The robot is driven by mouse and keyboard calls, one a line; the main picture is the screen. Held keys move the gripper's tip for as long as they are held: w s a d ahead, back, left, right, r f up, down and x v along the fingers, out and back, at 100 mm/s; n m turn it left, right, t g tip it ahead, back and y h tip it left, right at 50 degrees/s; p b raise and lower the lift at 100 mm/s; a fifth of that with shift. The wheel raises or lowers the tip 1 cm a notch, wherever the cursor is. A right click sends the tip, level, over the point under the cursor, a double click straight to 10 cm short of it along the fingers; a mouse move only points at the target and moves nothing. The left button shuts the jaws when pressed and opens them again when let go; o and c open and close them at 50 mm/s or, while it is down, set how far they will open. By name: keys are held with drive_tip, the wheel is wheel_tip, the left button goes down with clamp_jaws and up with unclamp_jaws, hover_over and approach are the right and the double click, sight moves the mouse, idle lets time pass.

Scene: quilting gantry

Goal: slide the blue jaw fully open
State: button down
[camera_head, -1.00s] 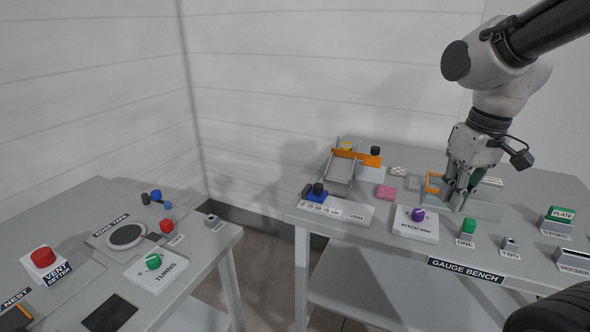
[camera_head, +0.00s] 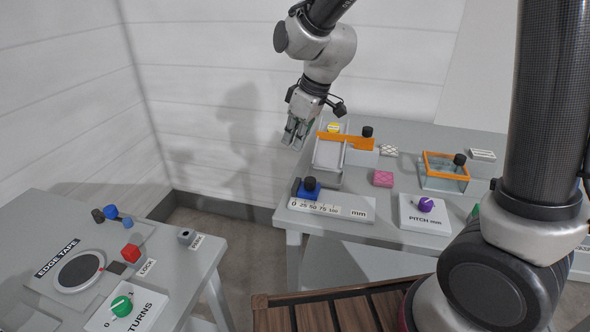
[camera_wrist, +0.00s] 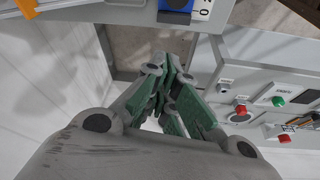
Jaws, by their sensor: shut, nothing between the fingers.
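The blue jaw (camera_head: 308,192) with a black knob on top sits near the 0 end of a white mm scale (camera_head: 345,209), at the front left of the gauge bench. A dark block (camera_head: 296,187) stands close at its left. In the wrist view, part of the blue jaw (camera_wrist: 175,17) shows at the top edge, beside the 0 mark. My gripper (camera_head: 291,146) is shut and empty. It is in the air behind and above the jaw, by the bench's left edge, not touching it. In the wrist view, its green-padded fingers (camera_wrist: 165,75) are together.
A grey tray (camera_head: 327,155) with an orange bar (camera_head: 347,141) and black knob stands behind the jaw. A wooden slatted surface (camera_head: 345,315) lies in front.

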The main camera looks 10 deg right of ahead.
sight(298, 181)
drive_tip(key=shift+f, duration=0.15)
drive_tip(key=x, duration=0.9)
drive_tip(key=shift+d, duration=0.1)
drive_tip(key=shift+f, duration=0.5)
drive_tip(key=shift+s+d+r, duration=0.2)
drive_tip(key=shift+s+d, duration=0.55)
drive_tip(key=shift+d, duration=0.35)
drive_tip(key=shift+s+d, duration=0.35)
drive_tip(key=shift+d, duration=0.05)
